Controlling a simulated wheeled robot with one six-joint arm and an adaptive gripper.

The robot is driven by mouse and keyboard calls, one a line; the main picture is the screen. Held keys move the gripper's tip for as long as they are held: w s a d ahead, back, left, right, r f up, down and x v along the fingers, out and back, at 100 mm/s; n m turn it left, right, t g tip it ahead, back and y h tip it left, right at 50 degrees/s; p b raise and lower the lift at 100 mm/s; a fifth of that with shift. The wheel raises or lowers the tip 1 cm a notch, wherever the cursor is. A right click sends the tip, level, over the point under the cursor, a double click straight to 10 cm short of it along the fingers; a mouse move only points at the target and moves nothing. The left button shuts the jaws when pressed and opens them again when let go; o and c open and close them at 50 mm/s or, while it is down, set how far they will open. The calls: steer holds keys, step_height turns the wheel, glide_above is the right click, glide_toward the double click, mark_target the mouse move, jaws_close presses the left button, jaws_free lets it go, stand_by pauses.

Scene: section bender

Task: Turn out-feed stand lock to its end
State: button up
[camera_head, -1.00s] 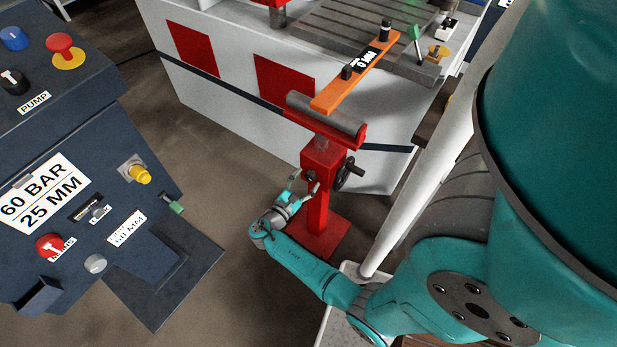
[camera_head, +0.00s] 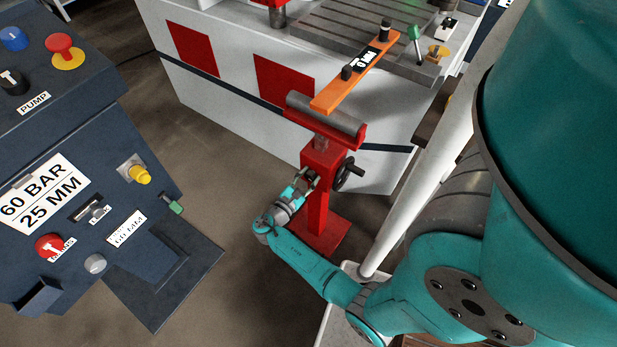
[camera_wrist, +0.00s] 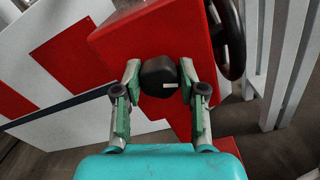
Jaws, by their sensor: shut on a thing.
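The out-feed stand (camera_head: 318,190) is a red post with a grey roller on top, in the middle of the head view. Its lock is a black knob (camera_wrist: 159,76) with a small white mark, on the red block's face in the wrist view. My gripper (camera_wrist: 159,80) has a finger on each side of the knob and is shut on it. In the head view my gripper (camera_head: 309,180) reaches the stand's block from the left, and the knob is mostly hidden there. A black handwheel (camera_head: 349,174) is on the block's right side; it also shows in the wrist view (camera_wrist: 228,38).
An orange bar (camera_head: 345,80) marked 0 MM extends above the roller. The white machine body (camera_head: 215,85) with red panels stands behind. A dark control console (camera_head: 70,150) is at left. Open floor (camera_head: 235,200) lies between console and stand.

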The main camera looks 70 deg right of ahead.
steer(key=shift+m, duration=0.3)
steer(key=m, duration=0.4)
steer(key=shift+s+m, duration=0.1)
steer(key=shift+m, duration=0.2)
steer(key=shift+f+m, duration=0.1)
steer(key=shift+m, duration=2.2)
steer(key=o, duration=1.1)
steer(key=shift+o, duration=0.2)
steer(key=shift+a, duration=0.1)
